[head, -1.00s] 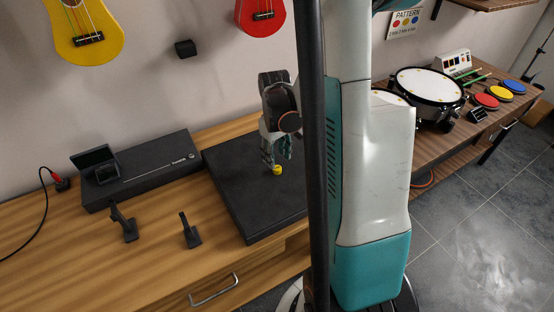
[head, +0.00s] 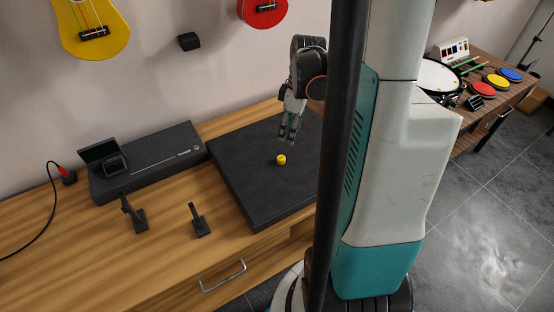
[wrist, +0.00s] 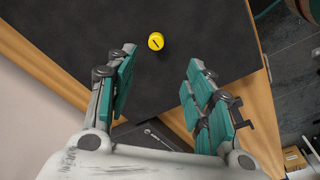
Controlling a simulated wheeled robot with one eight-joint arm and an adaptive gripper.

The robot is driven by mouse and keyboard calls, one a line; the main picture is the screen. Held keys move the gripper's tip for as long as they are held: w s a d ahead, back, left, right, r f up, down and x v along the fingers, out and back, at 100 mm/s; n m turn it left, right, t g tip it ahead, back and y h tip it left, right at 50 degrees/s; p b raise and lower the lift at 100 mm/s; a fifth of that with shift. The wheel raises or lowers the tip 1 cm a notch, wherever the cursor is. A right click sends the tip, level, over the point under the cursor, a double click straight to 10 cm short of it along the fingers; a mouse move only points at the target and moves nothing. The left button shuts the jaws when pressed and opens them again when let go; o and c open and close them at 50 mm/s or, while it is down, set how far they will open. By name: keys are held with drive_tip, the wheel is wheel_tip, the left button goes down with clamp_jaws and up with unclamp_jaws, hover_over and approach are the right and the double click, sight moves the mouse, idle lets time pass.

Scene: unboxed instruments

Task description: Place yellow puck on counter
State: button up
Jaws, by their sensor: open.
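The small yellow puck (head: 281,160) sits on the black slab (head: 240,190) on the wooden counter (head: 60,240). In the wrist view the yellow puck (wrist: 156,41) shows a dark mark on top and lies on the dark slab surface beyond the fingertips. My gripper (head: 289,139) is open and empty, above and behind the puck in the head view, apart from it. In the wrist view my gripper (wrist: 160,66) has its two teal-padded fingers spread wide with nothing between them.
A long black case (head: 150,163) and two small black stands (head: 133,214) (head: 199,220) are left of the slab. Bare wood lies at the front left. Red, yellow and blue pads (head: 495,81) lie on the far-right table with a drum (head: 438,76).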

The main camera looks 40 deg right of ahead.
drive_tip(key=b, duration=0.3)
hover_over(282, 157)
drive_tip(key=s, duration=0.2)
drive_tip(key=shift+n, duration=0.4)
drive_tip(key=f, duration=0.8)
drive_tip(key=shift+w+f, duration=0.25)
drive_tip(key=f+b, duration=0.1)
drive_tip(key=f, duration=0.1)
drive_tip(key=w+f+b, duration=0.1)
drive_tip(key=f+b, duration=0.1)
drive_tip(key=f, duration=0.1)
drive_tip(key=shift+w, duration=0.1)
drive_tip(key=c, duration=0.9)
drive_tip(key=shift+r, duration=0.15)
wheel_tip(282, 157, up, 20)
drive_tip(key=p, duration=0.7)
drive_tip(key=shift+a, duration=0.1)
